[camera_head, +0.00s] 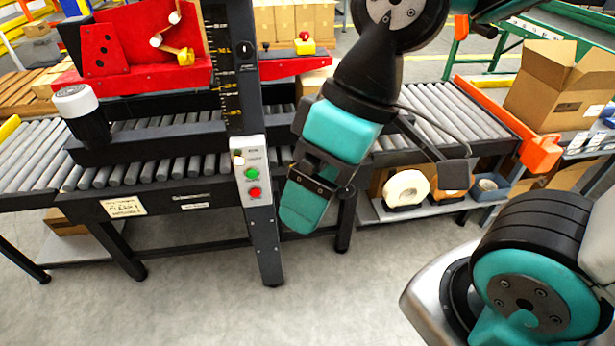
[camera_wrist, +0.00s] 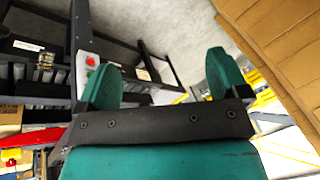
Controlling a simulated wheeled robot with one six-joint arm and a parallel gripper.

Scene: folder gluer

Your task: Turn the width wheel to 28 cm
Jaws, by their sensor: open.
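I cannot make out a width wheel for certain in either view. The folder gluer's black post (camera_head: 227,60) carries a scale with yellow marks, too small to read for a setting. My gripper (camera_head: 305,205) hangs to the right of the post's button panel, pointing down, in front of the roller conveyor. In the wrist view my gripper (camera_wrist: 163,75) has its two teal fingers wide apart with nothing between them. A red head (camera_head: 140,45) with a yellow crank-like part (camera_head: 185,57) sits at the upper left. A white-topped black cylinder (camera_head: 80,112) stands at the left.
The button panel (camera_head: 251,172) has a green and a red button; it also shows in the wrist view (camera_wrist: 91,66). The roller conveyor (camera_head: 440,110) runs across. An open cardboard box (camera_head: 555,85) stands at the right. Tape rolls (camera_head: 405,188) lie on a low shelf. The front floor is clear.

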